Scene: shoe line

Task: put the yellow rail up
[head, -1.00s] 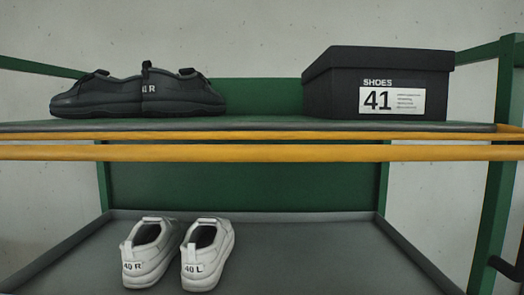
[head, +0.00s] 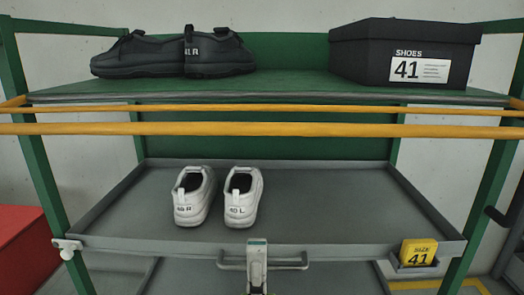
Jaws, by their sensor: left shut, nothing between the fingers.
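The yellow rail (head: 330,130) runs level across the whole width of the head view, in front of the upper shelf. A second, thinner yellow bar (head: 300,109) lies just behind and above it, along the shelf edge. Both ends of the front rail run out of the picture, so their fixings are hidden. My left gripper (head: 257,288) barely shows at the bottom middle, shut and empty, well below the rail and apart from it. My right gripper is out of view.
The upper shelf (head: 290,84) holds black shoes (head: 220,55) and a black box (head: 400,52) marked 41. White shoes (head: 241,197) stand on the grey tray (head: 330,215). A yellow size 41 tag (head: 419,253) sits at its front right. A red box (head: 25,245) stands lower left.

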